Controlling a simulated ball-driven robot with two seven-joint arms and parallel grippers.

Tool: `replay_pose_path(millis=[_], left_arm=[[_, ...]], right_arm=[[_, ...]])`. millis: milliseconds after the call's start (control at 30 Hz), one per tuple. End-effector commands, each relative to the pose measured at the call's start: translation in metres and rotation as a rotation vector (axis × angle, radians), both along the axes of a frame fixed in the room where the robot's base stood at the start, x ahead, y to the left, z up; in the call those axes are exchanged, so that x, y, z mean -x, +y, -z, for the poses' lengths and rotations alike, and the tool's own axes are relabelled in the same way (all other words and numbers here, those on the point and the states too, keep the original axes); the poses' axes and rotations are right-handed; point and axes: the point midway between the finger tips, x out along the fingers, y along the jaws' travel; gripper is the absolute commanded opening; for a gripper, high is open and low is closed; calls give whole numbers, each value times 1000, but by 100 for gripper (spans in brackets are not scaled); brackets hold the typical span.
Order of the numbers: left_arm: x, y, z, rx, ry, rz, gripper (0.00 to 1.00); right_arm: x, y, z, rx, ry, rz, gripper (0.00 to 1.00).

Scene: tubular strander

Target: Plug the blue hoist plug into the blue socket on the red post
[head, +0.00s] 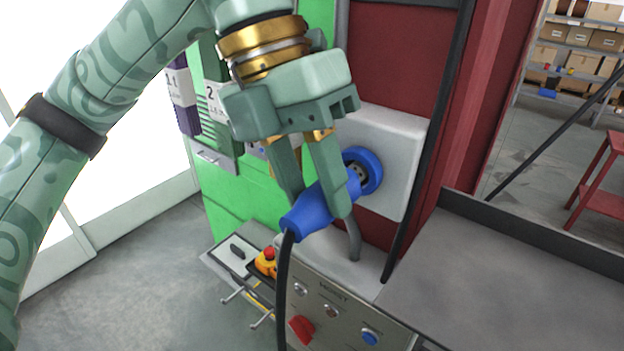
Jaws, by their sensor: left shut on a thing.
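The blue hoist plug (305,217) is between the fingers of my left gripper (318,205), which is shut on it. A black cable hangs down from the plug's lower left end. The blue socket (372,168) is a round blue ring with a dark centre on a pale grey box (405,150), mounted on the red post (405,60). The plug points up and right at the socket. Its front end is close to the socket, partly hidden by a finger; I cannot tell whether they touch. My right gripper is not in view.
Below stands a grey control panel (345,300) with buttons and a red knob. A yellow box with a red button (267,260) lies left of it. A grey tray-like table (510,280) is at the right. A black cable runs down the post beside the socket box.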

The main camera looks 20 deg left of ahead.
Motion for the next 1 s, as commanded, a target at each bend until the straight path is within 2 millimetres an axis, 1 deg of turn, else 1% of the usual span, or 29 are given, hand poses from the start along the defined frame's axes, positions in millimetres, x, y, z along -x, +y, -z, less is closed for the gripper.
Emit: replay_pose_path(millis=[1000], left_arm=[[-23,-9,-1,1,1,-1,9]], right_arm=[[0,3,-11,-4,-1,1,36]])
